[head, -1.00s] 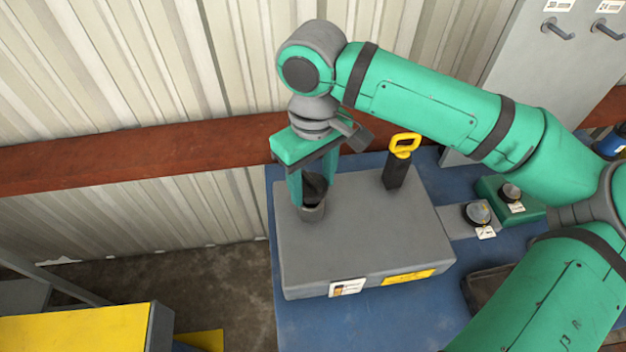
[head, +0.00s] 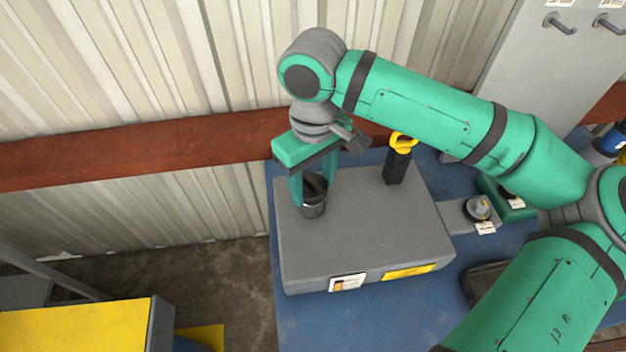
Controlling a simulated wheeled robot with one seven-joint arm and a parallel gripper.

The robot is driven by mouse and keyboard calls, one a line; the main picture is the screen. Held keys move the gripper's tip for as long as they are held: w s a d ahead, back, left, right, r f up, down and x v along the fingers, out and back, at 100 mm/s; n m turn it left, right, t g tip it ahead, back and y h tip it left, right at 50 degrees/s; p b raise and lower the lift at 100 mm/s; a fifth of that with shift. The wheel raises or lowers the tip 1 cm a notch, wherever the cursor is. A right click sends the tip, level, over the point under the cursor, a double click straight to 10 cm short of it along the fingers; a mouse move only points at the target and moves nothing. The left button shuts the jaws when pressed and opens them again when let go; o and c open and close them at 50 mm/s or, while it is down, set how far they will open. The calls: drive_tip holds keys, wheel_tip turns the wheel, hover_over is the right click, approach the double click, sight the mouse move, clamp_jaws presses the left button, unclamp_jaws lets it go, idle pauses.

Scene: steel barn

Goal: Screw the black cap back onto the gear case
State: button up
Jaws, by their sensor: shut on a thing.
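The gear case (head: 365,232) is a grey box on a blue bench top, with a white label and a yellow label on its front. A short grey neck (head: 313,210) stands up from its top near the left end. The black cap (head: 316,184) is at the mouth of this neck. My gripper (head: 314,186) points down over the neck and is shut on the cap. Part of the cap is hidden by the fingers. I cannot tell whether its thread is engaged.
A black post with a yellow loop handle (head: 400,160) stands on the case, right of my gripper. Small knobbed fittings (head: 478,208) lie to the right. A corrugated wall with a red-brown beam (head: 130,165) is behind. A yellow-topped block (head: 80,325) is at lower left.

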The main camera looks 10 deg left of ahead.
drive_tip(key=shift+f, duration=0.85)
idle(0.3)
idle(0.4)
drive_tip(key=m, duration=0.4)
drive_tip(key=shift+a+m, duration=0.1)
drive_tip(key=shift+m, duration=0.2)
drive_tip(key=m, duration=0.3)
drive_tip(key=shift+s+m, duration=0.1)
drive_tip(key=shift+m, duration=0.3)
drive_tip(key=m, duration=0.4)
drive_tip(key=shift+a, duration=0.2)
drive_tip(key=shift+m, duration=2.3)
drive_tip(key=o, duration=1.1)
